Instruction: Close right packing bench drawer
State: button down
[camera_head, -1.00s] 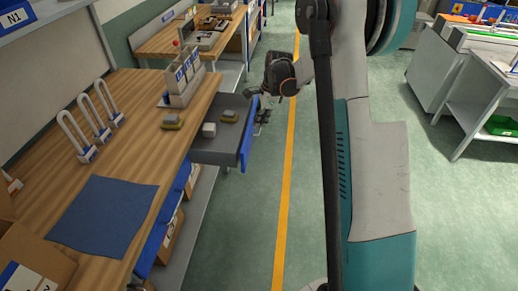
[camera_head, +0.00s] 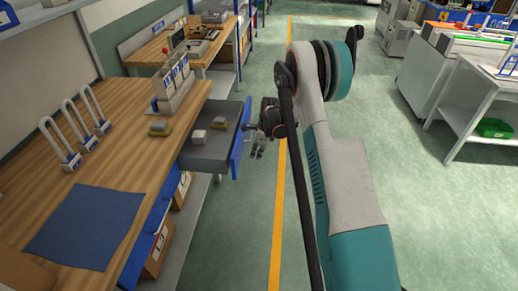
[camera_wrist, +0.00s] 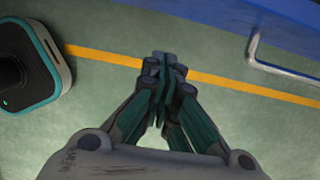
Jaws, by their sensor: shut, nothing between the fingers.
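The packing bench drawer (camera_head: 205,153) stands pulled out from the right side of the wooden bench (camera_head: 125,165). Its blue front (camera_head: 239,142) faces the aisle, and a few small blocks lie inside. In the wrist view the blue front (camera_wrist: 285,18) crosses the upper right corner, with its metal handle (camera_wrist: 262,62) below it. My gripper (camera_head: 257,150) is just to the right of the drawer front. In the wrist view my gripper (camera_wrist: 165,65) has its fingers together and empty, over the floor, apart from the handle.
A yellow floor line (camera_head: 281,195) runs along the aisle beside the bench. Cardboard boxes (camera_head: 158,245) sit on the shelf under the bench. The aisle floor is open.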

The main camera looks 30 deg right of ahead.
jog(key=shift+w+a+f+b, duration=0.1)
jog(key=shift+w+a+b, duration=0.1)
jog(key=shift+w+a, duration=0.3)
jog(key=shift+w+a+f+b, duration=0.1)
jog(key=shift+w+a+b, duration=0.15)
jog(key=shift+a, duration=0.4)
jog(key=shift+w+a+f+b, duration=0.15)
jog(key=shift+w+a, duration=0.25)
jog(key=shift+a, duration=0.2)
